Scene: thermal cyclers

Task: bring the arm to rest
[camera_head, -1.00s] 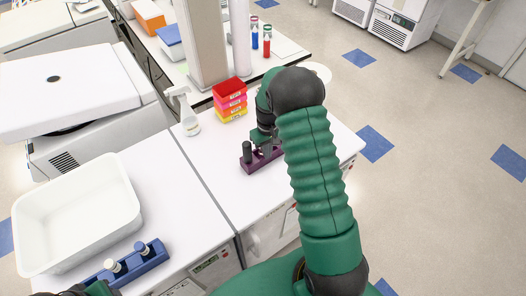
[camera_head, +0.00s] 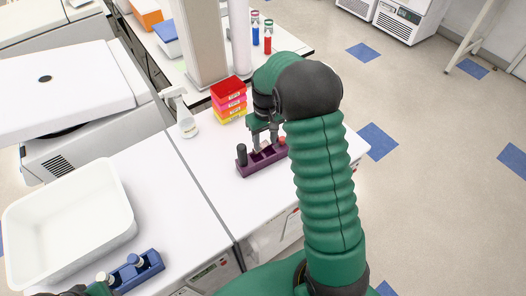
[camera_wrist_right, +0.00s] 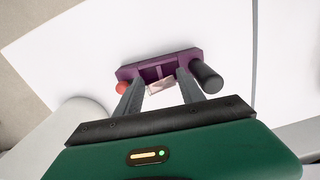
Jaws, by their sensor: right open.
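My right gripper (camera_head: 265,146) is open, with its fingers above the purple rack (camera_head: 244,170) on the white bench. In the right wrist view the gripper (camera_wrist_right: 158,88) points toward the middle of the purple rack (camera_wrist_right: 185,57), fingers apart. A small pale piece (camera_wrist_right: 160,87) shows between the fingers; I cannot tell what it is or whether it touches them. A black-topped item (camera_wrist_right: 206,76) stands at one end of the rack and a red-topped one (camera_wrist_right: 123,88) at the other. My left gripper (camera_head: 75,291) barely shows at the bottom left, by the blue rack (camera_head: 152,262).
A white tub (camera_head: 120,232) stands at the left. A spray bottle (camera_head: 186,122) and stacked coloured boxes (camera_head: 229,98) stand behind the purple rack, near a column (camera_head: 198,45). White bench surface lies clear left of the purple rack.

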